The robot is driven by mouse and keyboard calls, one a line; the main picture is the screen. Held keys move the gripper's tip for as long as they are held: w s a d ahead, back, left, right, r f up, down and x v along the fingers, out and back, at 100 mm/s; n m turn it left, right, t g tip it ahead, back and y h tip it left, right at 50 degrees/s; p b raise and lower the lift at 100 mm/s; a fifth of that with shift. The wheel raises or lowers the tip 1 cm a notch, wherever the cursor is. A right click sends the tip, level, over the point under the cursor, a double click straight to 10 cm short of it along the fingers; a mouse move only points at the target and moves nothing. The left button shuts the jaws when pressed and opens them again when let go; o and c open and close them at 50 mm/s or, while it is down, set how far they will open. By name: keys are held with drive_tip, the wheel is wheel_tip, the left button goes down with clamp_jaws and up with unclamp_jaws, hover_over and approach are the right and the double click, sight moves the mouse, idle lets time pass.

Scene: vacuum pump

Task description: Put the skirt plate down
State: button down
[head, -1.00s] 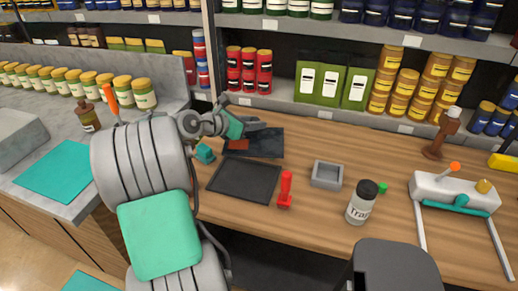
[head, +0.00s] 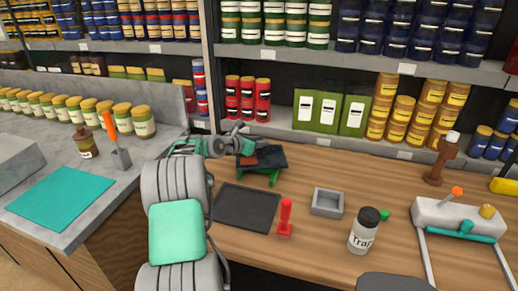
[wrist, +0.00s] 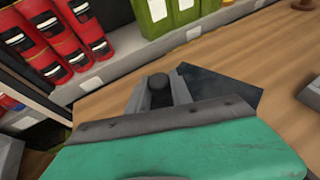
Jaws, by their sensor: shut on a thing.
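The skirt plate appears to be the dark flat plate (head: 270,157), with a small red part (head: 248,161) at its left; in the wrist view it shows as a dark slab (wrist: 228,84). It is tilted and raised above the table at the back, over a green piece (head: 262,178). My gripper (head: 248,146) is at its upper left edge. In the wrist view my grey fingers (wrist: 158,98) are shut around a dark upright cylinder (wrist: 160,88), apparently part of the plate. The exact contact is partly hidden.
A black mat (head: 246,207) lies in front, with a red upright tool (head: 285,220) at its right edge. A grey tray (head: 327,203) and a jar (head: 363,232) stand farther right. Shelves with red cans (head: 247,98) rise close behind. Bare table lies around the tray.

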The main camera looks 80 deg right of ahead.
sight(259, 150)
drive_tip(key=shift+d+f, duration=0.15)
drive_tip(key=shift+f, duration=1.5)
drive_tip(key=shift+f, duration=0.1)
drive_tip(key=c, duration=1.1)
unclamp_jaws()
drive_tip(key=shift+f, duration=0.1)
drive_tip(key=shift+c, duration=0.2)
